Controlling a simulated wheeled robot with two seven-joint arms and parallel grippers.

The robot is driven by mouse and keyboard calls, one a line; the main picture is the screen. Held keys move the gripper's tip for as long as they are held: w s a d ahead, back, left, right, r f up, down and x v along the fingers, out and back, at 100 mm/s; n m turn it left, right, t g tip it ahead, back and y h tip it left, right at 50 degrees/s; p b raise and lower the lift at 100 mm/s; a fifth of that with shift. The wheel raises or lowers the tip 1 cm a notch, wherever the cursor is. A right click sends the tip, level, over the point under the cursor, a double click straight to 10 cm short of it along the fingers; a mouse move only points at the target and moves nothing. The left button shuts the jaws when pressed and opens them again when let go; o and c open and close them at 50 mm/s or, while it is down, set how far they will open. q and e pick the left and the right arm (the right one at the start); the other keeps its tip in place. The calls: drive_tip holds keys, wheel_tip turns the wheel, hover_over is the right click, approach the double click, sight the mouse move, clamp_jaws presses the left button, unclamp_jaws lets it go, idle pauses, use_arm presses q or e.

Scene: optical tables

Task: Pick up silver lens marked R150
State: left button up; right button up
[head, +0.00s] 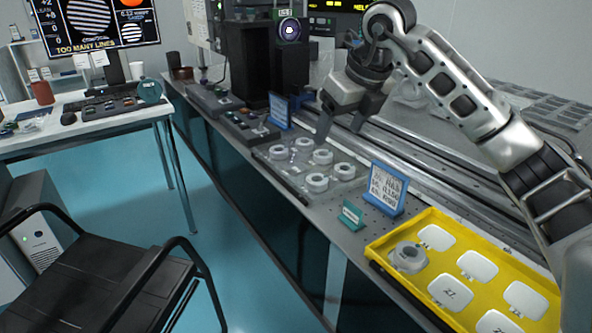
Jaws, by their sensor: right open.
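Several silver ring-shaped lenses sit on a dark tray (292,186) on the long optical table. They include a near lens (316,183), a right lens (344,171), a middle lens (322,157), a back lens (304,144) and a left lens (279,152). Their markings are too small to read, so I cannot tell which is R150. My right gripper (340,128) is open, pointing down above the back right of this tray, with no lens visible between its fingers. Another silver lens (408,257) sits in the yellow tray (452,222). My left gripper is not in view.
A blue-framed sign (386,188) and a small green sign (351,215) stand between the trays. Another blue sign (279,110) stands behind the lenses. Metal rails (430,166) run along the table. A black chair (105,275) stands in the aisle at left.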

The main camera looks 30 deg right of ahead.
drive_tip(key=b, duration=0.1)
approach(317, 179)
drive_tip(key=shift+a+f, duration=0.2)
drive_tip(key=shift+f, duration=1.05)
drive_tip(key=shift+w+x, duration=0.25)
drive_tip(key=shift+x, duration=1.35)
drive_tip(key=shift+w+x, duration=0.25)
drive_tip(key=shift+x, duration=1.3)
drive_tip(key=shift+d+r, duration=0.2)
drive_tip(key=shift+r, duration=0.05)
drive_tip(key=c, duration=1.1)
